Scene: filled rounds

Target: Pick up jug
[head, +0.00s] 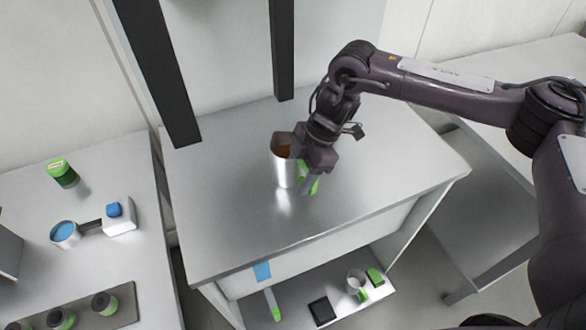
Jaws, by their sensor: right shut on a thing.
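The jug (283,172) is a shiny metal vessel with a brown inside and a green handle on its right side. It stands upright on the steel tabletop (230,225), or very close to it; I cannot tell if it is lifted. My right gripper (309,180) comes down from the upper right and is shut on the jug at its green handle. The gripper hides part of the handle and the jug's right side. My left gripper is not in view.
Two dark posts (283,50) rise at the table's back. A lower shelf (335,300) holds a white mug (356,282) and green items. The left counter holds a green-lidded jar (62,173), a blue-filled cup (65,234) and several dark containers. The tabletop around the jug is clear.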

